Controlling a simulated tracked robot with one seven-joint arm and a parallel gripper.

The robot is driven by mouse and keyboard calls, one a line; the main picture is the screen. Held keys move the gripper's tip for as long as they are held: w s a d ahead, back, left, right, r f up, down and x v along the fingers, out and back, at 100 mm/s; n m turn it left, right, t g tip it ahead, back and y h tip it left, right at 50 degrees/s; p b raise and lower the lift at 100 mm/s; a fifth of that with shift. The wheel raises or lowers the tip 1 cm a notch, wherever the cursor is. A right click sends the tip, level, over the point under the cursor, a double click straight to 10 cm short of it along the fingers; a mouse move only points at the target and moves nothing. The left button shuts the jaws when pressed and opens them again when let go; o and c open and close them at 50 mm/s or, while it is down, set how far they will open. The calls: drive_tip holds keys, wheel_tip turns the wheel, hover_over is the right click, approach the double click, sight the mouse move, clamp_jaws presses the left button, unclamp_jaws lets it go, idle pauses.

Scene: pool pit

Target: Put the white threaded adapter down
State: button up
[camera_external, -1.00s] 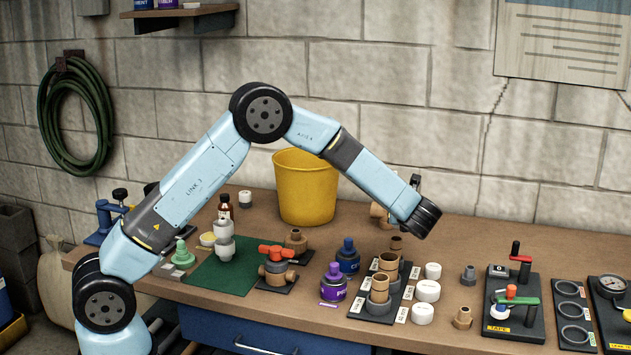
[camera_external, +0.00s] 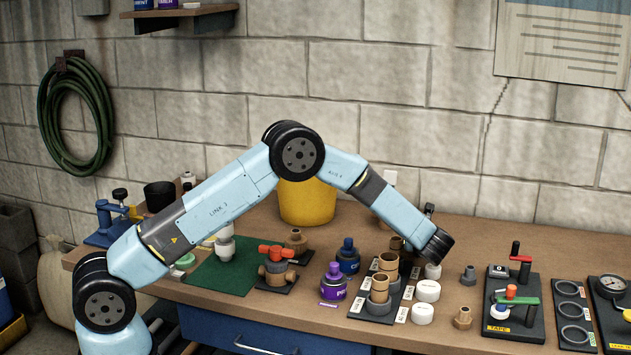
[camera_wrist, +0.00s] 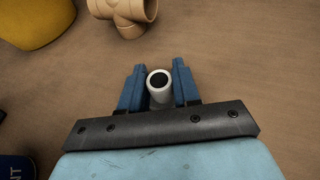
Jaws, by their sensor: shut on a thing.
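The white threaded adapter (camera_wrist: 160,97) is in the wrist view, a white tube with a dark round opening facing the camera. My gripper (camera_wrist: 159,72) is shut on it, with a blue finger on each side. Bare brown bench top shows around it; I cannot tell whether its lower end touches the bench. In the external view my wrist hangs low over the bench behind the white caps (camera_external: 427,290), and hides the fingers and the adapter.
A tan tee fitting (camera_wrist: 127,12) lies ahead of the fingers. The yellow bucket (camera_external: 307,203) stands at the back left. A black rack with tan and grey fittings (camera_external: 380,290) is just left of my wrist.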

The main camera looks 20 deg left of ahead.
drive_tip(key=o, duration=1.1)
drive_tip(key=shift+c, duration=0.2)
